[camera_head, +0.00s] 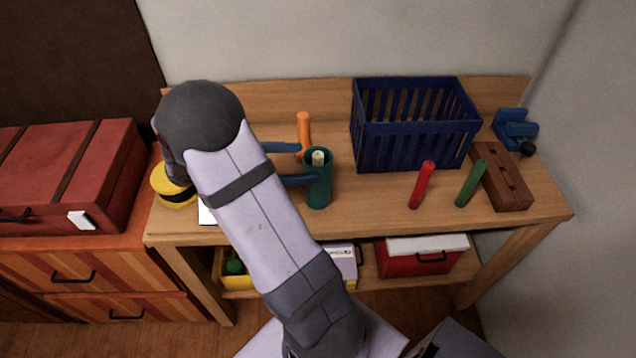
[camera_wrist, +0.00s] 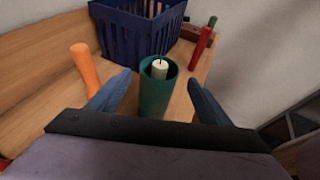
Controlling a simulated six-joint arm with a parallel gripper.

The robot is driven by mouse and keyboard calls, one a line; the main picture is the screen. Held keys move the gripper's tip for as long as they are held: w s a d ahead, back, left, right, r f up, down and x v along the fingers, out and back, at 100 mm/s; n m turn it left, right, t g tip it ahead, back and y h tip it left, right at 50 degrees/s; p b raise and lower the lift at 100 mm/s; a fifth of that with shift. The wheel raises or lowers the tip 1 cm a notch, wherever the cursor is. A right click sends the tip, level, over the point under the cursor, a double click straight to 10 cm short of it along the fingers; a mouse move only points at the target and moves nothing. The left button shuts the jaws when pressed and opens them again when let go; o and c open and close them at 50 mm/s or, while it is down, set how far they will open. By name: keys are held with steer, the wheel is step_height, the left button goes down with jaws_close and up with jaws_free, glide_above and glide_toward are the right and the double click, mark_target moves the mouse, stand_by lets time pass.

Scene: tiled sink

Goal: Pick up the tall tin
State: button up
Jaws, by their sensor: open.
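The tall tin (camera_head: 319,190) is a dark green open-topped cylinder standing upright on the wooden workbench. A pale candle-like stick (camera_head: 318,158) stands inside it. My gripper (camera_head: 304,164) reaches in from the left with its blue fingers open, one on the far side and one on the near side of the tin. In the wrist view the tin (camera_wrist: 155,103) sits between the two spread fingers of my gripper (camera_wrist: 158,95), with the pale stick (camera_wrist: 160,69) inside. The tin's lower part is hidden by my gripper's body there. I cannot tell whether a finger touches the tin.
An orange cylinder (camera_head: 303,130) stands behind the tin. A navy slatted basket (camera_head: 413,130) is to the back right. Red (camera_head: 421,186) and green (camera_head: 471,184) sticks, a brown block (camera_head: 503,178) and a blue vise-like object (camera_head: 514,128) are farther right. Bare bench lies between tin and red stick.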

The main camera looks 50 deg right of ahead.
mark_target(314, 156)
steer(key=shift+r+p+x, duration=0.15)
steer(key=shift+p+x, duration=0.4)
steer(key=shift+x, duration=0.45)
steer(key=shift+r+p+x, duration=0.15)
steer(key=shift+p+x, duration=0.4)
steer(key=shift+x, duration=1.3)
steer(key=shift+w+f, duration=0.1)
steer(key=shift+w, duration=0.05)
steer(key=c, duration=1.5)
